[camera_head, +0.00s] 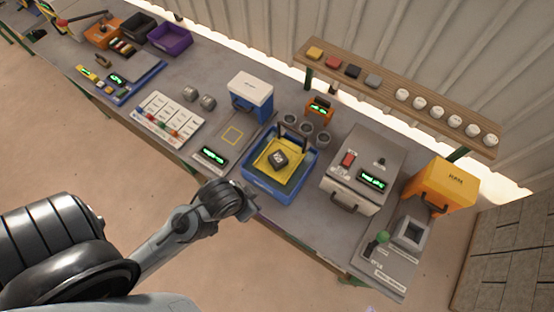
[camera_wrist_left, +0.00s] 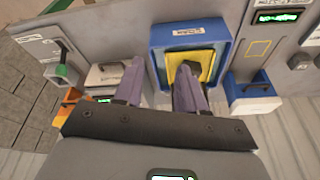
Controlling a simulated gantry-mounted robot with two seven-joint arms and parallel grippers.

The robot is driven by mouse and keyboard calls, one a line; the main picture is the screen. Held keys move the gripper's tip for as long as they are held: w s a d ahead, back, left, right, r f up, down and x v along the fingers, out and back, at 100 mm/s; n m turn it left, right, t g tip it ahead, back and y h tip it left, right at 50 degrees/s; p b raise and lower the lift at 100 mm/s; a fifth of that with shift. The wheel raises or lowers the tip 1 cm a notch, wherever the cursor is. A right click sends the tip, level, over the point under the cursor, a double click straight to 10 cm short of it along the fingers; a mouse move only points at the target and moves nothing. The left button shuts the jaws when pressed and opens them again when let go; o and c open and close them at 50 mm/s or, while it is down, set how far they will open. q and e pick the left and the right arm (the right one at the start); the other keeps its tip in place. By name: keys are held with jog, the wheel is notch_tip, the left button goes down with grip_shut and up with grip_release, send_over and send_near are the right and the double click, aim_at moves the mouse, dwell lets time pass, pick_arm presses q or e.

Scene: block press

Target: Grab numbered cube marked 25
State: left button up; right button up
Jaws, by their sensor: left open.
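A dark cube (camera_head: 279,158) with a pale marking on top, too small to read surely, sits on the yellow plate (camera_head: 264,168) of the blue tray (camera_head: 288,190). In the left wrist view the blue tray (camera_wrist_left: 158,52) shows above the fingers, and the cube is largely hidden or cannot be told apart. My left gripper (camera_wrist_left: 160,78) is open, with two purple-grey fingers apart and nothing seen between them. In the head view my left arm ends in front of the tray's left side; its fingertips are not clear. My right gripper is not in view.
A grey box with a handle (camera_head: 358,170) stands right of the tray. A white-and-blue box (camera_head: 250,92) and a scale plate (camera_head: 222,142) are to its left. Grey cups (camera_head: 305,130) stand behind the tray. A green-knobbed lever (camera_head: 376,243) is at the right.

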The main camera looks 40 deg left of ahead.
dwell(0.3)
pick_arm(q)
jog(key=o, duration=1)
